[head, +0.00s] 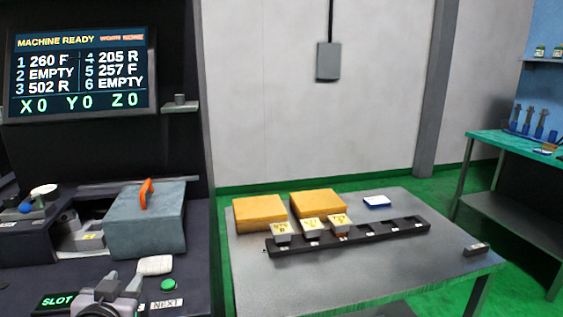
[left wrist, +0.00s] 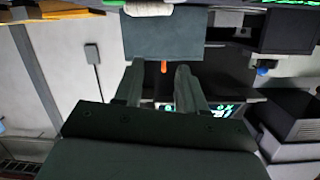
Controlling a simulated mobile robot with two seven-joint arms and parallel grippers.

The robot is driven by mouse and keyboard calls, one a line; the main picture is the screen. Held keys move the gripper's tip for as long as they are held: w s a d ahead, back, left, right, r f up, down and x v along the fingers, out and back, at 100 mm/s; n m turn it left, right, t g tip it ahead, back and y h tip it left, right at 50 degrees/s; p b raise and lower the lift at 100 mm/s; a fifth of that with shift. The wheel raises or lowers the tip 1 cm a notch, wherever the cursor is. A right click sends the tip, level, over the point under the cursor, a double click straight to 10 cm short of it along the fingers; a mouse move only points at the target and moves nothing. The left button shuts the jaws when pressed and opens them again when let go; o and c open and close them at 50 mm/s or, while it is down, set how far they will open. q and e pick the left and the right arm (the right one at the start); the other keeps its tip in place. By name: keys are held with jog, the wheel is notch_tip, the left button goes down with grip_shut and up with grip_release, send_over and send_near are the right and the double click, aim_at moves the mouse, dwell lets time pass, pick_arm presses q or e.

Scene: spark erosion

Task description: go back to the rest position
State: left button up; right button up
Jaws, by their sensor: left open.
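My left gripper (head: 122,283) is low at the left of the head view, in front of the dark machine bench. In the left wrist view its two fingers (left wrist: 160,70) stand apart with nothing between them. A grey-blue box-shaped cover (head: 146,228) with an orange handle (head: 146,193) stands beyond the gripper on the bench. The cover (left wrist: 160,35) and the tip of its handle also show past the fingers in the left wrist view, apart from them. My right gripper does not show in either view.
A grey table (head: 250,285) at the right carries two yellow boxes (head: 260,213), a dark rack (head: 385,231) with several tagged blocks, and a small grey block (head: 477,249). A screen (head: 82,72) above the bench reads MACHINE READY. A green button (head: 167,285) is right of the gripper.

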pick_arm(q)
jog(key=s+d+f+m+g+h, duration=0.15)
jog(key=s+f+g, duration=0.3)
jog(key=s, duration=0.55)
jog(key=s+d+f+g+h, duration=0.1)
jog(key=s+d+f+g, duration=0.2)
jog(key=s+f, duration=0.5)
jog(key=s+d+f+m+g+h, duration=0.15)
jog(key=s+f+g, duration=0.25)
jog(key=s, duration=0.8)
jog(key=w+d+f+t+h+p, duration=0.1)
jog(key=w+d+f+t, duration=0.2)
jog(key=w+f+t, duration=0.4)
jog(key=shift+d+f+n, duration=0.3)
jog(key=shift+d+f, duration=0.05)
jog(key=shift+f, duration=0.1)
jog(key=shift+w, duration=0.2)
